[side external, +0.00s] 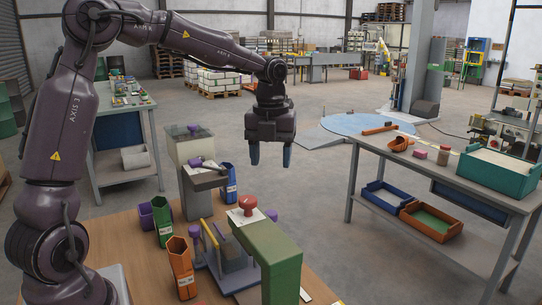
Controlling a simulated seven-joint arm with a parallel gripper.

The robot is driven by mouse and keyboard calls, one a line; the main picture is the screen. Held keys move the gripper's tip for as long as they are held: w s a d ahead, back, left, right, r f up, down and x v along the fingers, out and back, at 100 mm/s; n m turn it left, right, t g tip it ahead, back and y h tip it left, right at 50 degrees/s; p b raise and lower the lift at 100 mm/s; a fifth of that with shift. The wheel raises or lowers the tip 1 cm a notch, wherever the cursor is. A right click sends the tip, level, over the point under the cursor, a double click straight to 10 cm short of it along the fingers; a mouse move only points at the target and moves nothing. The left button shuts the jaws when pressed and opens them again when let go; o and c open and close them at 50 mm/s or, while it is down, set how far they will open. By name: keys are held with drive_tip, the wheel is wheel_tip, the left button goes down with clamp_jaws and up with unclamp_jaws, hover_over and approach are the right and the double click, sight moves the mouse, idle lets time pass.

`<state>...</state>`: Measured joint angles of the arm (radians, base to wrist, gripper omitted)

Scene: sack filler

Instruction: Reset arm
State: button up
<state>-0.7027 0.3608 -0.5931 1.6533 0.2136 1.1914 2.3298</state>
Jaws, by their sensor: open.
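My gripper (270,154) hangs at the end of my dark purple arm, pointing down, with its two blue-grey fingers apart and nothing between them. It is in the air above the far part of the wooden table (120,235).
Orange (181,265), green (162,225) and blue (229,182) holders and a purple cup (146,215) stand on the table. A grey bench (440,185) at right carries a teal box (497,170). Open floor lies between table and bench.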

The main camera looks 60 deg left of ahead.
idle(0.4)
drive_tip(key=s+d+n, duration=0.1)
drive_tip(key=s+n, duration=0.2)
drive_tip(key=n, duration=0.3)
drive_tip(key=s+d+n, duration=0.1)
drive_tip(key=s+n, duration=0.2)
drive_tip(key=n, duration=0.4)
drive_tip(key=s+d+n+y, duration=0.1)
drive_tip(key=s+n, duration=0.1)
drive_tip(key=n, duration=0.4)
drive_tip(key=shift+s+d+r+t, duration=0.1)
drive_tip(key=shift+s+r+t, duration=0.05)
drive_tip(key=shift+s+t, duration=0.25)
drive_tip(key=s+d+r+n+t, duration=0.2)
drive_tip(key=s+d+n, duration=0.1)
drive_tip(key=s, duration=0.2)
drive_tip(key=s+d+r+n+t+h, duration=0.1)
drive_tip(key=s+d+r+n+t, duration=0.1)
drive_tip(key=s, duration=0.4)
drive_tip(key=shift+d+n+t, duration=0.4)
drive_tip(key=shift+d+n, duration=0.2)
drive_tip(key=shift+n, duration=0.4)
drive_tip(key=shift+r, duration=0.1)
